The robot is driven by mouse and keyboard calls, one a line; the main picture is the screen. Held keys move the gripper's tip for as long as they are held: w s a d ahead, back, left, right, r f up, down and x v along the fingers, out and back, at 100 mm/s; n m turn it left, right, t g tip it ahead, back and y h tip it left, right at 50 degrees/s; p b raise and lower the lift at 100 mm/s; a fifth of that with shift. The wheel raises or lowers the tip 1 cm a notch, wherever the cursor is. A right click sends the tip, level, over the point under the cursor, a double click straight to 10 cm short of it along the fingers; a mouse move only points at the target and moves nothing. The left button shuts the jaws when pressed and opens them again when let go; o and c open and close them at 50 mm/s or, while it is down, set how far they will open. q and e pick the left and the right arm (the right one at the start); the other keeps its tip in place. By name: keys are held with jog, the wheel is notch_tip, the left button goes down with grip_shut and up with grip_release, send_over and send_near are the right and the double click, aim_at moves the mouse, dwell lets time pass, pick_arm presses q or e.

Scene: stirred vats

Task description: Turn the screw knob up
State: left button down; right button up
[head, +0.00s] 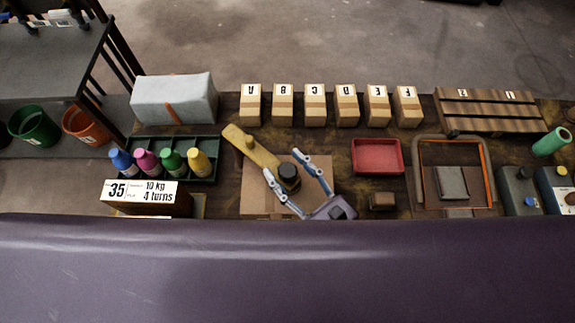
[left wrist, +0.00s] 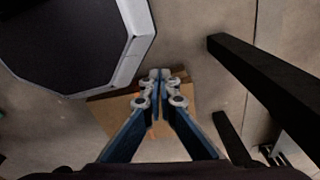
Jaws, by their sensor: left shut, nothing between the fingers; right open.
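The screw knob (head: 289,171) is a dark, round-topped cylinder at one end of a yellow wooden arm (head: 252,147), over a brown board. My right gripper (head: 288,167) is open, with one finger on each side of the knob. I cannot tell whether the fingers touch it. My left gripper (left wrist: 160,76) is shut and empty in the left wrist view, and it does not show in the head view.
A sign (head: 140,191) reads "35", "10 kg" and "4 turns". Colored bottles stand in a dark green tray (head: 207,176) at left. A red tray (head: 378,141) is to the right. Lettered boxes (head: 314,106) line the back. A black beam (left wrist: 275,88) is right of my left gripper.

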jog(key=c, duration=0.5)
jog(key=shift+c, duration=1.1)
jog(key=c, duration=0.5)
pick_arm(q)
jog(key=shift+s+d+f, duration=0.1)
jog(key=shift+s+d, duration=0.2)
jog(key=shift+s, duration=0.25)
jog(key=shift+s+d, duration=0.3)
jog(key=shift+s, duration=0.2)
pick_arm(e)
jog(key=shift+o, duration=0.2)
